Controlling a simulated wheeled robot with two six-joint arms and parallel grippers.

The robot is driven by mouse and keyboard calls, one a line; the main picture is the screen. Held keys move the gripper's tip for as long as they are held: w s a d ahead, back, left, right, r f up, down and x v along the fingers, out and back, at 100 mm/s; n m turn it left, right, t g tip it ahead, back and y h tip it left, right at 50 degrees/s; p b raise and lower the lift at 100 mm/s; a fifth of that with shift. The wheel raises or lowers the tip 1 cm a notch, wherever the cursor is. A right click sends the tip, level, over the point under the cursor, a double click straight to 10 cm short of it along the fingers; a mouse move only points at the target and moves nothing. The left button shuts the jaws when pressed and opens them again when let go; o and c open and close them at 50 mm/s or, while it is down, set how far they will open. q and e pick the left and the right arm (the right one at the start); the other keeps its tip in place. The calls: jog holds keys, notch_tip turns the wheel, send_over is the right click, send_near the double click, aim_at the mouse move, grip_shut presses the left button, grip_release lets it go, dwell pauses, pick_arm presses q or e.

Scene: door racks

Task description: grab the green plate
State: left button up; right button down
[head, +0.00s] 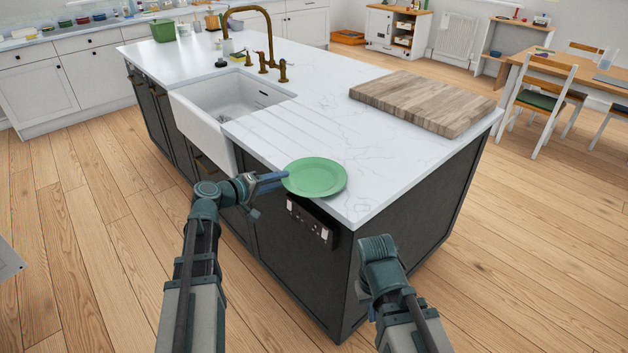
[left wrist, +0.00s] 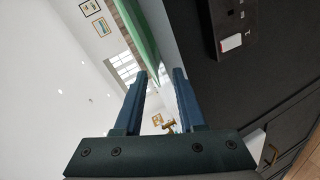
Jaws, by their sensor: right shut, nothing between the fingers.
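The green plate (head: 315,177) lies at the near edge of the white island counter, its rim overhanging slightly at the front corner. My left gripper (head: 275,180) is at the plate's left rim, fingers pointing right toward it. In the left wrist view its two blue fingers (left wrist: 160,75) are apart, and the plate (left wrist: 140,40) appears edge-on in line with the gap between them. I cannot tell whether they touch it. My right gripper (head: 378,252) is lower, in front of the island's near corner, away from the plate; it is shut and empty, with its fingertips mostly hidden.
A white sink (head: 200,125) with a brass faucet (head: 262,40) lies behind and left of the plate. A wooden board (head: 425,102) lies on the counter's right. The island's dark side has a socket panel (head: 310,222) below the plate. Counter between plate and board is clear.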

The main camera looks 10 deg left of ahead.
pick_arm(q)
jog(key=shift+b+x, duration=0.35)
jog(key=shift+x, duration=0.9)
grip_shut()
jog(key=shift+s, duration=0.1)
